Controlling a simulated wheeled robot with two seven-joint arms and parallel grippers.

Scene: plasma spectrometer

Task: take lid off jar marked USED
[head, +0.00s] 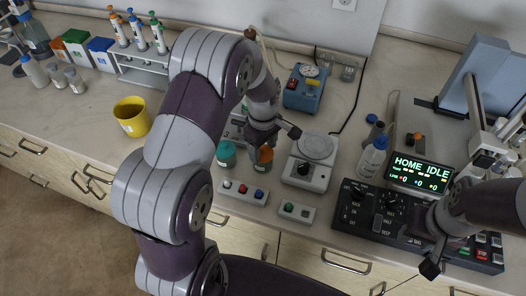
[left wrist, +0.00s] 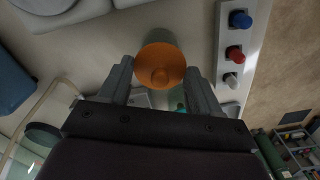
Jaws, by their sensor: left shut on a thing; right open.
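A jar with an orange lid (head: 265,155) stands on the bench below my left gripper (head: 272,136). The fingers are shut on the lid. I cannot read any USED marking, and the lid hides most of the jar in that view. A jar with a teal lid (head: 226,151) stands just to the left in the head view. My right gripper (head: 430,266) is open near the dark control panel, away from the jars.
A button box (head: 243,192) stands just in front of the jars, with a smaller box (head: 296,209) beside it. A scale (head: 308,170) stands to the right. A yellow cup (head: 132,118) and a tube rack (head: 143,68) are at the left. Bare bench lies between cup and jars.

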